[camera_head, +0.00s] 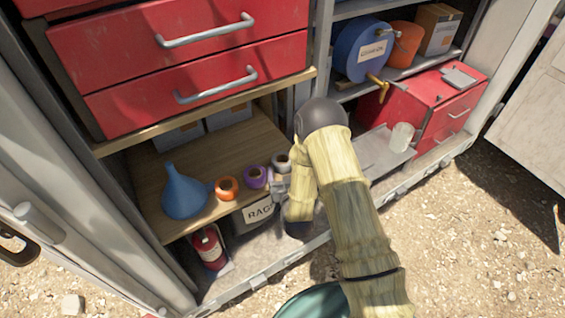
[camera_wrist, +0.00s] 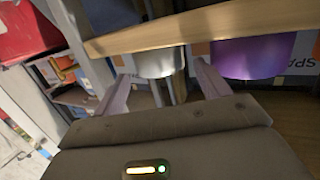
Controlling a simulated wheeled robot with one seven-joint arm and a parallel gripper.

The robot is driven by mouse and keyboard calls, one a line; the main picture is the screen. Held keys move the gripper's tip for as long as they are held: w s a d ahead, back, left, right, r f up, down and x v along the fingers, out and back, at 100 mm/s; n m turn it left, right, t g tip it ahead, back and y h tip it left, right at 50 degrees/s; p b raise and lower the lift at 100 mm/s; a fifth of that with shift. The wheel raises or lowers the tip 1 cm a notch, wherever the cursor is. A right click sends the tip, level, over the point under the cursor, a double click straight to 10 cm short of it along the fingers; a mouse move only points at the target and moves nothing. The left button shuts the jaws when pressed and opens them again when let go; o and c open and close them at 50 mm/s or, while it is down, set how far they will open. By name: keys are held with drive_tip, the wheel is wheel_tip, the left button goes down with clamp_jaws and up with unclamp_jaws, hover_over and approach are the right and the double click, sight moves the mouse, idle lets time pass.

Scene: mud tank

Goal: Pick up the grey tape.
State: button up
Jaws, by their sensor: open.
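The grey tape (camera_head: 281,161) is a pale roll at the front edge of the wooden shelf, at the right end of a row of rolls. In the wrist view the grey tape (camera_wrist: 158,62) appears between my two fingers, near their tips. My gripper (camera_wrist: 161,74) is open, with one finger on each side of the roll in the picture. I cannot tell whether either finger touches it. In the head view my gripper (camera_head: 281,186) is just in front of the tape and partly hidden by my arm.
A purple tape (camera_head: 255,177) stands close beside the grey one; it also shows in the wrist view (camera_wrist: 252,57). Further left are an orange tape (camera_head: 227,188) and a blue funnel (camera_head: 183,194). A rags box (camera_head: 257,212) and red extinguisher (camera_head: 209,248) sit below. Red drawers (camera_head: 190,60) overhang the shelf.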

sight(282, 159)
drive_tip(key=shift+p+x, duration=0.75)
drive_tip(key=shift+x, duration=2.15)
drive_tip(key=shift+d, duration=0.1)
drive_tip(key=c, duration=0.8)
